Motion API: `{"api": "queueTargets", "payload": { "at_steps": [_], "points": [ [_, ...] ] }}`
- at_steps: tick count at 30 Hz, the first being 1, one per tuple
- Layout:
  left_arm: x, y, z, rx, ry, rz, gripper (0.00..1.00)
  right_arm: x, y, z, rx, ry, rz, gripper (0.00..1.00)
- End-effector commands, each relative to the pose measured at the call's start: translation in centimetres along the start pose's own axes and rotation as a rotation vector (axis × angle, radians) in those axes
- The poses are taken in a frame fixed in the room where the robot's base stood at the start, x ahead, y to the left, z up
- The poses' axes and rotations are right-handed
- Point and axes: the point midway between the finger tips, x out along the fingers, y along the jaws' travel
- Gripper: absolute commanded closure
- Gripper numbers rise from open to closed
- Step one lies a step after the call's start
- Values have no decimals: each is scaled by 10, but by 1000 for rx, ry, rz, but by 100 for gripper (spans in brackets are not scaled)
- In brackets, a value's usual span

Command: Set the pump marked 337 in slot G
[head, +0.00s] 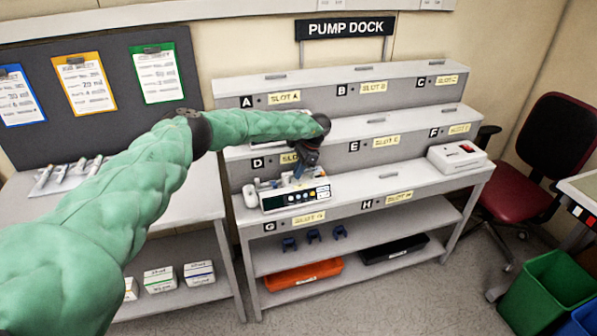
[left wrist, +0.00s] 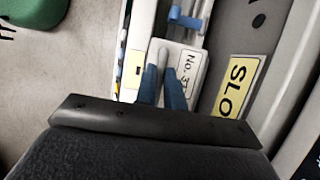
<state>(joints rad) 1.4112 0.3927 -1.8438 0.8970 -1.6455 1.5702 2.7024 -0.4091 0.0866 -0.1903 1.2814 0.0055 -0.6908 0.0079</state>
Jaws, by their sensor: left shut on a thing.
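A white pump (head: 294,197) with a dark front panel and coloured buttons is at the left end of the dock's lowest tier, just above the SLOT G label (head: 309,218). The head view does not show clearly whether its base rests fully on the tier. My left gripper (head: 300,176) reaches down on it from above. My right gripper is not in view.
The tier's stretch above SLOT H (head: 399,197) looks clear. A white box-like device (head: 457,158) stands at the right end. Below are an orange case (head: 302,274) and a black case (head: 393,249). A side table (head: 190,200) stands left, a red chair (head: 515,194) right.

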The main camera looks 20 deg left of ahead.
Motion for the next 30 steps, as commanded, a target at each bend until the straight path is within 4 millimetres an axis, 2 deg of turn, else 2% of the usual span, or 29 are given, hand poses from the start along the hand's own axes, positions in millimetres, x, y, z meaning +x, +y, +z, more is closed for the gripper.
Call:
{"api": "queueTargets", "payload": {
  "at_steps": [21, 22, 25, 30],
  "points": [
    [5, 0, -2, 0, 1, 0, 100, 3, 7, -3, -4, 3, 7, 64],
    [5, 0, -2, 0, 1, 0, 86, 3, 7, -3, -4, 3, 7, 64],
    [5, 0, -2, 0, 0, 0, 66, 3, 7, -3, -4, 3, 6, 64],
    [5, 0, -2, 0, 0, 0, 64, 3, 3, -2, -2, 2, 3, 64]
  ]
}}
